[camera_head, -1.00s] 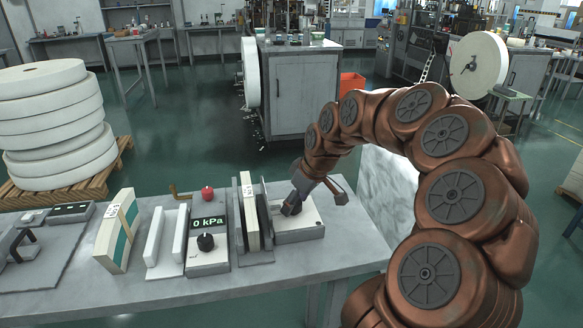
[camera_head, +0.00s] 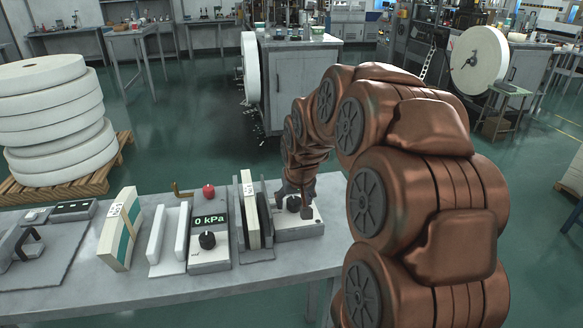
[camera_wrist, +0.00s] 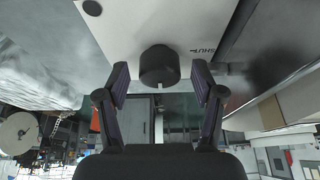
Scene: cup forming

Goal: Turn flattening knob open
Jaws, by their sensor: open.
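The flattening knob is a round black knob (camera_wrist: 158,66) with a small white mark, on a white plate (camera_wrist: 130,22) marked SHUT to its right in the wrist view. In the head view the knob (camera_head: 293,204) shows on the white box (camera_head: 310,227) at the bench's right end. My gripper (camera_wrist: 161,80) is open, with one finger on each side of the knob in the wrist view. Gaps show between the knob and both fingers. In the head view my gripper (camera_head: 295,200) is over the box, partly hidden by my arm.
An upright cream-and-dark plate stack (camera_head: 250,215) stands just left of the box. A 0 kPa unit (camera_head: 209,240) with a black knob and a red button (camera_head: 208,192) are further left. The bench (camera_head: 200,285) is bare along its front.

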